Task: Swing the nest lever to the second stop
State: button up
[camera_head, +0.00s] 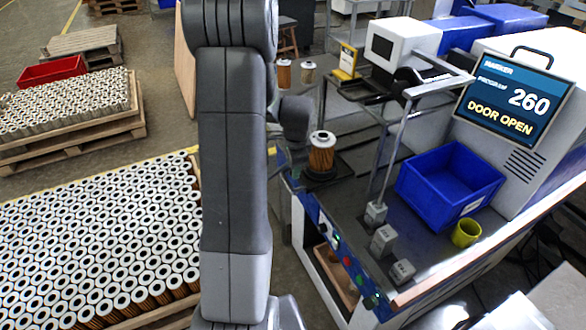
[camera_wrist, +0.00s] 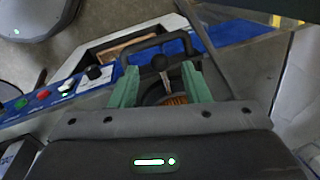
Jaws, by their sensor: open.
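In the wrist view my gripper (camera_wrist: 160,70) is open, its two green fingers spread. Between the fingertips shows a short lever with a dark round knob (camera_wrist: 160,62); I cannot tell whether a finger touches it. Just behind it is the pleated orange filter cartridge (camera_wrist: 174,98), partly hidden by my gripper body. In the head view the cartridge (camera_head: 321,153) stands upright on a dark round nest (camera_head: 320,174) at the bench's left end. My fingers and the lever cannot be made out there. I cannot make out the lever's stops.
A dark bent handle (camera_wrist: 136,52) arches close to the fingertips. A blue bin (camera_head: 449,180) and a yellow cup (camera_head: 466,233) stand farther right on the bench. Grey blocks (camera_head: 384,240) line its front. The marker screen (camera_head: 515,97) reads DOOR OPEN. Two cartridges (camera_head: 284,73) stand behind.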

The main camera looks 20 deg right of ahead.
notch_tip(320, 180, up, 11)
jog(key=s, duration=0.2)
jog(key=shift+s+r+b, duration=0.15)
jog(key=shift+r+b, duration=0.05)
jog(key=shift+b, duration=0.2)
jog(key=shift+a, duration=0.1)
jog(key=shift+c, duration=0.4)
jog(key=shift+f, duration=0.1)
jog(key=c, duration=0.4)
jog(key=shift+n+t+y, duration=0.5)
jog(key=shift+y, duration=0.1)
jog(key=s+f+b, duration=0.1)
jog(key=s+d+f+b, duration=0.2)
jog(key=s+b, duration=0.1)
grip_shut()
jog(key=s+d+f+n+t+y+b, duration=0.1)
jog(key=s+d+f+n+t+b, duration=0.15)
jog(key=s+t+b, duration=0.35)
jog(key=shift+n+g, duration=0.55)
jog(key=shift+g, duration=0.15)
jog(key=shift+w+a+r+x, duration=0.2)
jog(key=shift+w+r+x, duration=0.1)
jog(key=shift+x, duration=1.75)
jog(key=shift+w+a+r+x, duration=0.2)
jog(key=shift+w+r+x, duration=0.05)
jog(key=shift+x, duration=1.8)
jog(key=shift+w+a+r+x, duration=0.2)
jog(key=shift+w+r+x, duration=0.1)
jog(key=shift+x, duration=1.75)
